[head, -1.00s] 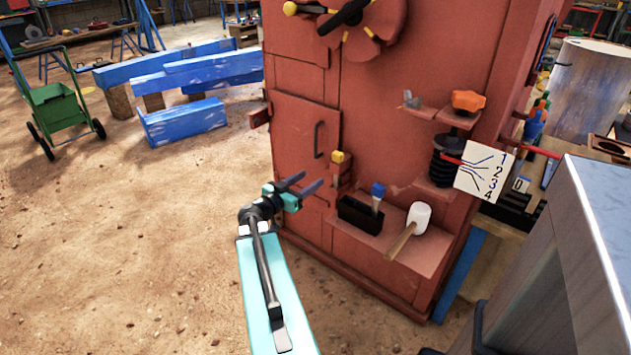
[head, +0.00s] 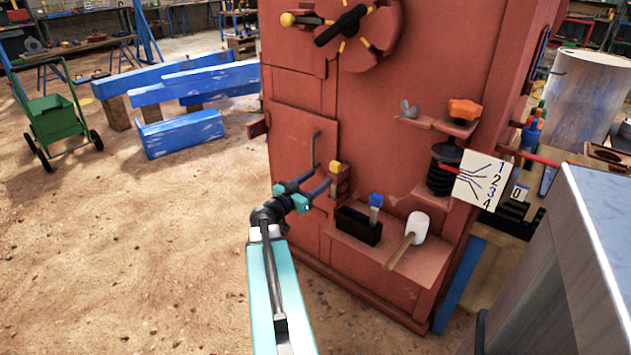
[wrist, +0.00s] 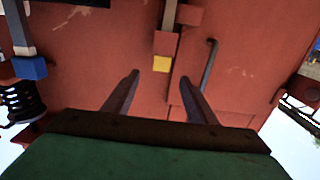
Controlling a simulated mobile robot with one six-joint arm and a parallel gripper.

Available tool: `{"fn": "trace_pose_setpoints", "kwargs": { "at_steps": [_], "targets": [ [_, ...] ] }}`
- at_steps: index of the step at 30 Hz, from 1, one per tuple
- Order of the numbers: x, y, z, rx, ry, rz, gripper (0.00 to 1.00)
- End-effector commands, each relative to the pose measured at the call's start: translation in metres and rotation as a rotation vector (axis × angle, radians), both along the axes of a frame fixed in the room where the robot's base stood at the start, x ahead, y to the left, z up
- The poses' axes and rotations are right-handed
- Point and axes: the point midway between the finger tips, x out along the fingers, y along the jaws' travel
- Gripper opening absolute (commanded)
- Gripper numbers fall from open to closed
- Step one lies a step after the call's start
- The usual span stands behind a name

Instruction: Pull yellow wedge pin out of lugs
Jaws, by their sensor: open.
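The yellow wedge pin (head: 335,167) shows as a small yellow block at the top of the red lugs (head: 339,187) on the front of the red crusher body. In the wrist view the pin's yellow end (wrist: 162,64) is against the lugs (wrist: 165,43), and the rest of it is hidden. My gripper (head: 321,177) is open and empty, just left of the lugs in the head view. In the wrist view its two fingers (wrist: 159,78) point at the crusher, with the yellow end between and slightly beyond their tips. I see no contact.
A black door handle (head: 315,150) is close to my fingers; the wrist view shows it too (wrist: 208,65). A red shelf (head: 375,250) right of the lugs holds a black box (head: 357,226), a blue-topped tool (head: 376,200) and a white mallet (head: 418,225).

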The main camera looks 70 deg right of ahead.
Motion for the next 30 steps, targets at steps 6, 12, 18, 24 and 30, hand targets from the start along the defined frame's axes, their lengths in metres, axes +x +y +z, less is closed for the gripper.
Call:
{"fn": "trace_pose_setpoints", "kwargs": {
  "at_steps": [6,12,18,24,30],
  "targets": [
    [-0.007,-0.03,0.0,0.0,0.0,-0.002,0.52],
    [-0.013,-0.054,0.0,0.0,0.0,-0.002,0.52],
    [-0.019,-0.077,0.0,0.0,0.0,-0.001,0.52],
    [-0.024,-0.097,0.0,0.0,-0.001,-0.001,0.52],
    [-0.028,-0.107,0.0,0.0,-0.001,0.0,0.52]
  ]
}}
